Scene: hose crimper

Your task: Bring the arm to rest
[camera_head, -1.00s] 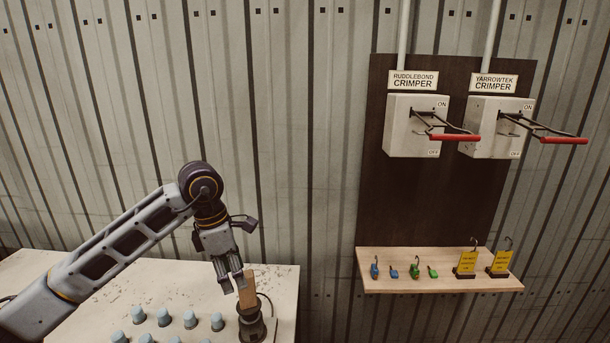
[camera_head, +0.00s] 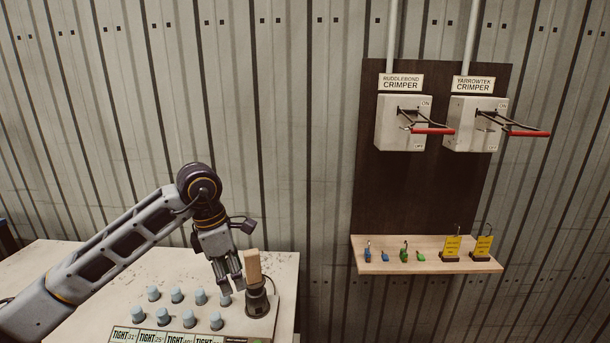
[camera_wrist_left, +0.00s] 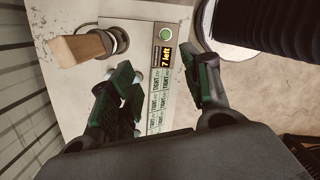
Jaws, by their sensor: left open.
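My left gripper (camera_head: 229,290) is in the head view, its fingers pointing down over the worktable, just left of a wooden block standing in a dark round holder. In the left wrist view my left gripper (camera_wrist_left: 160,88) has its two fingers spread apart with nothing between them. The wooden block (camera_head: 253,266) stands upright and free in the dark holder (camera_head: 258,302). The block (camera_wrist_left: 80,46) and the holder (camera_wrist_left: 117,38) also show in the left wrist view, left of the fingers. My right gripper is in neither view.
Several pale blue knobs (camera_head: 176,295) stand on the table panel, with a strip of "TIGHT" labels (camera_head: 150,335) in front. Two crimper boxes (camera_head: 400,132) with red-handled levers hang on a dark wall board. A wooden shelf (camera_head: 430,267) below carries small padlocks and yellow tags (camera_head: 451,246).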

